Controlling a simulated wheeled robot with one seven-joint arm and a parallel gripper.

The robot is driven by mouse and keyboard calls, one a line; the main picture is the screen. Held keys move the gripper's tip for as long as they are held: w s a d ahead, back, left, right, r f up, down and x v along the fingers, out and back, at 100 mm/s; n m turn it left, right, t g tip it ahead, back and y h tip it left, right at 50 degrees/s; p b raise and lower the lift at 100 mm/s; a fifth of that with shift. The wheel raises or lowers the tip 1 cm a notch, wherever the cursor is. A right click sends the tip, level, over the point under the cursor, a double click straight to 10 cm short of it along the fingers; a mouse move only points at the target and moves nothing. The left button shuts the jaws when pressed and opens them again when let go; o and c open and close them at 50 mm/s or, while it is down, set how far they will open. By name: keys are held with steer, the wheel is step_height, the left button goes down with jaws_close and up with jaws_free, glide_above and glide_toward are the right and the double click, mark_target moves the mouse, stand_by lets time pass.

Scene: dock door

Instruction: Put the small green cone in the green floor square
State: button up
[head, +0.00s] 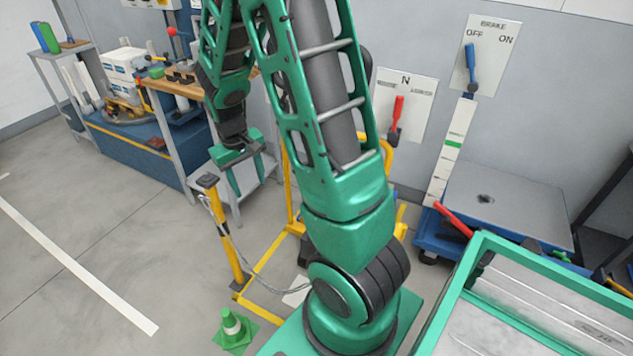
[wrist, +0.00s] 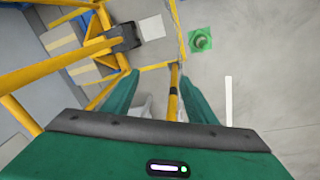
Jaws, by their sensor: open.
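The small green cone (head: 232,323) with a white band stands upright on the green floor square (head: 243,338), low in the head view near my base. In the wrist view the cone (wrist: 201,40) shows from above, inside the outline of the green square (wrist: 193,50). My gripper (head: 248,183) is open, pointing down, high above the floor and well apart from the cone. In the wrist view its two fingers (wrist: 158,97) are spread with nothing held. A yellow post shows between them, farther off.
A yellow post (head: 228,245) and yellow floor frame stand between my gripper and the cone, with a grey cable hanging there. A workbench (head: 160,83) is at the back left. A blue lift cart (head: 440,237) is at right. Floor left of the cone is clear.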

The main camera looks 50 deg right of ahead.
steer(key=s+r+m, duration=0.1)
steer(key=s+r, duration=0.3)
steer(key=s, duration=0.4)
steer(key=s+r+m+y, duration=0.1)
steer(key=s+r, duration=0.4)
steer(key=s, duration=0.4)
steer(key=s+a+r+m, duration=0.1)
steer(key=s+r, duration=0.4)
steer(key=s, duration=0.4)
steer(key=shift+r+m+y, duration=0.25)
steer(key=shift+m+y, duration=0.15)
steer(key=shift+w, duration=0.1)
